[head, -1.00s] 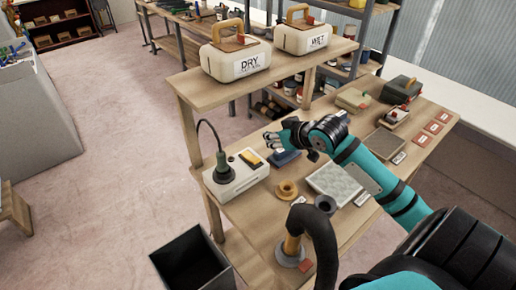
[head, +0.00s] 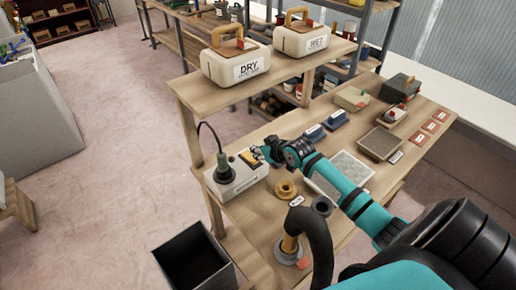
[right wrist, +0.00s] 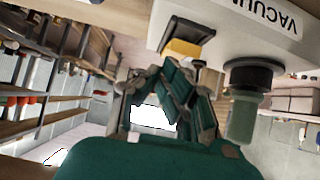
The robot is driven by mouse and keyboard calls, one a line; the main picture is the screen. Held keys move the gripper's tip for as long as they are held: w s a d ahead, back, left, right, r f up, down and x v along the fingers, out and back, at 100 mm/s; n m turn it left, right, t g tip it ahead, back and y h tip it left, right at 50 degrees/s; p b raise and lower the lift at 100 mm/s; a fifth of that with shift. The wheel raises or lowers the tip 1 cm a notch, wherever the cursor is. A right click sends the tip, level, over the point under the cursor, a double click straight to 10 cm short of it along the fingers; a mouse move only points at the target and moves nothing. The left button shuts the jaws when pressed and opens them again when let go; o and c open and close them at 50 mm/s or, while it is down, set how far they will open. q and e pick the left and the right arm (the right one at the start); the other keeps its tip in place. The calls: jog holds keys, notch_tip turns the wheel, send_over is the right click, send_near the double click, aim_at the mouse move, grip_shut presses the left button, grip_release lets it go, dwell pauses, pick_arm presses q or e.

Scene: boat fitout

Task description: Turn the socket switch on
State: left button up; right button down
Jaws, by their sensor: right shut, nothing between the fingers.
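The white socket box (head: 238,182) stands at the left end of the workbench. It has a yellow switch (head: 248,159) in a dark frame and a green plug with a dark cable (head: 223,172). My right gripper (head: 262,154) is shut and empty, right beside the switch in the head view. In the right wrist view the yellow switch (right wrist: 183,48) lies just above the closed fingers (right wrist: 178,84); I cannot tell whether they touch it. The plug (right wrist: 246,100) hangs beside the fingers there, under lettering that reads "VACUU". My left gripper is not in view.
A shelf above the bench (head: 200,95) carries the DRY box (head: 238,62) and the WET box (head: 301,38). A tan ring (head: 286,190), a dark hose (head: 320,245) and blue blocks (head: 315,132) are near my right arm. A black bin (head: 195,262) stands on the floor.

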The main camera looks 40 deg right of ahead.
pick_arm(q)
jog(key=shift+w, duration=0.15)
pick_arm(e)
jog(key=shift+w+f, duration=0.1)
jog(key=shift+f, duration=0.05)
jog(key=shift+f, duration=0.2)
jog(key=s+t+b, duration=0.1)
jog(key=b, duration=0.1)
jog(key=shift+f+t+b, duration=0.35)
jog(key=shift+t, duration=0.05)
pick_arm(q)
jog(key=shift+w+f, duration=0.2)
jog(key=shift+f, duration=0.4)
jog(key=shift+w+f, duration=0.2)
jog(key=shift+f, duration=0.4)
pick_arm(e)
jog(key=shift+w+r, duration=0.1)
jog(key=shift+w, duration=0.15)
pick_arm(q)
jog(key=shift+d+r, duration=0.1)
pick_arm(e)
jog(key=shift+w+r, duration=0.25)
jog(key=shift+w, duration=0.35)
